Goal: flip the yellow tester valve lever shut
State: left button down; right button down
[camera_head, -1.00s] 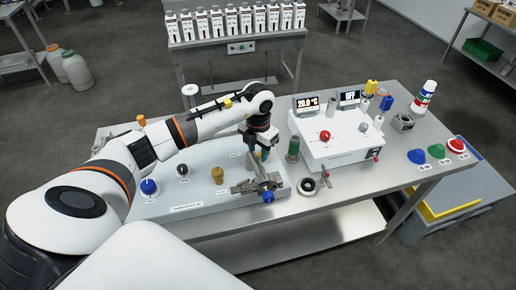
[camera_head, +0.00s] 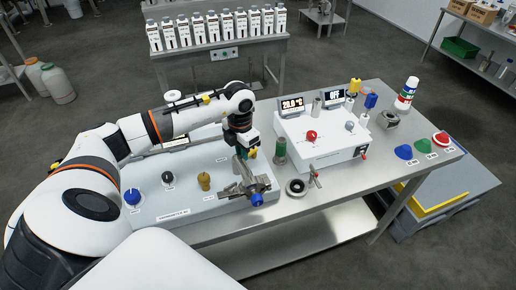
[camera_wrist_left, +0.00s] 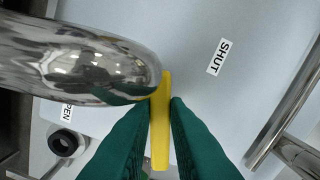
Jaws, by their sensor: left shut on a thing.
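The yellow tester valve lever (camera_wrist_left: 160,125) stands between the two green fingers of my left gripper (camera_wrist_left: 158,120) in the left wrist view. The fingers are shut on it. A shiny metal pipe (camera_wrist_left: 80,60) passes close beside the lever. A SHUT label (camera_wrist_left: 218,57) is on the pale panel to the right, and a partly hidden OPEN label (camera_wrist_left: 66,112) is at the lower left. In the head view my left gripper (camera_head: 246,150) is low over the right end of the panel (camera_head: 190,187), behind the metal valve fitting (camera_head: 250,185). The lever is mostly hidden there. My right gripper is not seen.
A green-topped cylinder (camera_head: 280,150) stands just right of my gripper. Beyond it is a white control box (camera_head: 325,140) with a red knob.

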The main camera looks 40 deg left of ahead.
pick_arm(q)
jog(key=shift+r, duration=0.1)
jog(key=c, duration=1.4)
grip_release()
notch_tip(320, 180, up, 12)
jog(key=b, duration=0.3)
jog(key=shift+b, duration=0.35)
